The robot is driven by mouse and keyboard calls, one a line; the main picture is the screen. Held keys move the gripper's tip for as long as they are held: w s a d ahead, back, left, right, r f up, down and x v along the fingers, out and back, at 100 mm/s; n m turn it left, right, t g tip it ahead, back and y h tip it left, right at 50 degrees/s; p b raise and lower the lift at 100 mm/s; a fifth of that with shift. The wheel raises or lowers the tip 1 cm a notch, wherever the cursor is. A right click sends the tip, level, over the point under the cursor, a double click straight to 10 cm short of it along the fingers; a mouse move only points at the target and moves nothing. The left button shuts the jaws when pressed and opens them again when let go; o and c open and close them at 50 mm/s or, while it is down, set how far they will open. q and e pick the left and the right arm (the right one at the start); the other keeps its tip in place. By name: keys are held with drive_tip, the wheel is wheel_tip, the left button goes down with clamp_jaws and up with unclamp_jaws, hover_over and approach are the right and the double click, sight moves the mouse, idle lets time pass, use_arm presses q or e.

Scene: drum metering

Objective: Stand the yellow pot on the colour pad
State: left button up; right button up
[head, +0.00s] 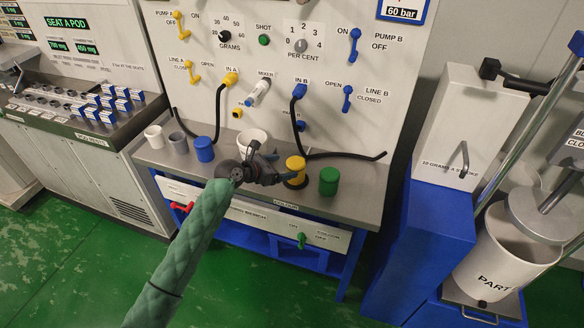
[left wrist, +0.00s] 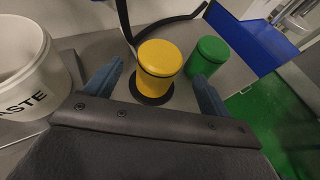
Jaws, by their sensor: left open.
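The yellow pot (head: 296,165) stands upright on a dark round pad (left wrist: 153,99) on the bench, just behind the COLOUR label (head: 286,204) at the front edge. In the left wrist view the yellow pot (left wrist: 160,62) rests within the pad's dark rim. My left gripper (head: 276,171) is open, just left of the pot in the head view. Its two blue fingers point toward the pot and are apart, with nothing held. In the left wrist view the pot is beyond and between them. My right gripper is not in view.
A green pot (head: 328,181) stands close right of the yellow one. A white WASTE tub (head: 251,141) is behind my gripper. Blue (head: 204,149), grey (head: 178,143) and white (head: 154,137) pots stand at the left. A black hose (head: 345,156) lies behind.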

use_arm(q)
drive_tip(key=shift+b+v, duration=0.3)
drive_tip(key=shift+v, duration=1.65)
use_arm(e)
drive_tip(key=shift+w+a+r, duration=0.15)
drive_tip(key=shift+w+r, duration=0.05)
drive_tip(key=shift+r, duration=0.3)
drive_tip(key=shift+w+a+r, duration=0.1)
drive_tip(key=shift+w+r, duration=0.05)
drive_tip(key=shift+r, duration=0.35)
use_arm(q)
drive_tip(key=s+a+f+m+g+y, duration=0.1)
drive_tip(key=s+a+f+m+y, duration=0.1)
drive_tip(key=s+f+m, duration=0.7)
drive_tip(key=s+a+f+m+y, duration=0.2)
drive_tip(key=s+f, duration=0.3)
drive_tip(key=f, duration=0.8)
drive_tip(key=s+a+f+m+g+y, duration=0.1)
drive_tip(key=s+f+m+y, duration=0.2)
drive_tip(key=s+f+m, duration=0.55)
drive_tip(key=s+a+f+m+g+y, duration=0.1)
drive_tip(key=s+a+f+m+g, duration=0.1)
drive_tip(key=s+f, duration=1.1)
drive_tip(key=s+a+f+m+g+y, duration=0.2)
drive_tip(key=s+f+m, duration=0.4)
drive_tip(key=s+f, duration=0.7)
drive_tip(key=shift+s+a+g, duration=0.3)
drive_tip(key=shift+a, duration=0.6)
